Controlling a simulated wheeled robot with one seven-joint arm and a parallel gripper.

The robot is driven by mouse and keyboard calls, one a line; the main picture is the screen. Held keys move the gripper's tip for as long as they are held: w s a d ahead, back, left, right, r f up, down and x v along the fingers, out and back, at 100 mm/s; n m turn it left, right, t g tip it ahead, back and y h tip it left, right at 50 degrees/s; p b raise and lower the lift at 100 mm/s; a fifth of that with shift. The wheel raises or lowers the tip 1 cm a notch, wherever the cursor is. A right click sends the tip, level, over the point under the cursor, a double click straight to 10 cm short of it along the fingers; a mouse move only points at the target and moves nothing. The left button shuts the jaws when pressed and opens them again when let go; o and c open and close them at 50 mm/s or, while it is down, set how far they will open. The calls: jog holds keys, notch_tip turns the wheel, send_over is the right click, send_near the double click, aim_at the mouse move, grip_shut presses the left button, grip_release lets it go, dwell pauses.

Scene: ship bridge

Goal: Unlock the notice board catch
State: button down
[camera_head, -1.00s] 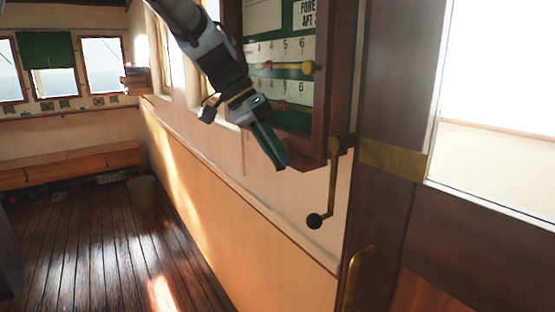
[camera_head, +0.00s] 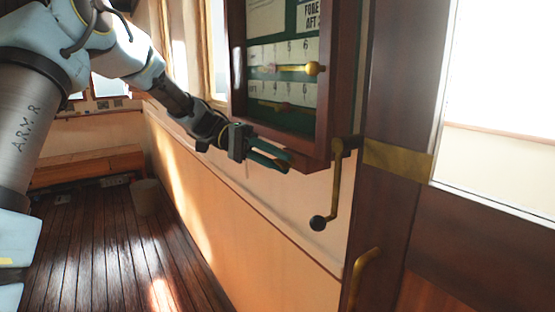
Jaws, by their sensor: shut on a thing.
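The notice board (camera_head: 322,90) is a dark wooden case on the wall, with a green back, numbered white cards and brass sliders. My gripper (camera_head: 288,162) is at its lower edge, its dark green fingers pointing right and nearly level. The fingers are closed on a small part there, which I take to be the notice board catch. The catch itself is hidden by the fingers, so its exact position cannot be told.
A brass crank with a black knob (camera_head: 319,223) hangs just right of the board. A brass door handle (camera_head: 359,275) is below it, by the dark wooden door frame. A bin (camera_head: 145,197) stands on the plank floor. The wall below the board is clear.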

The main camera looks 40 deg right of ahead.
jog(key=shift+f+n+g+h, duration=0.25)
jog(key=shift+n+g, duration=0.25)
jog(key=shift+g, duration=0.7)
jog(key=c, duration=1)
grip_release()
jog(key=b+v, duration=0.4)
jog(key=v, duration=0.7)
jog(key=shift+f, duration=0.15)
jog(key=shift+s, duration=0.1)
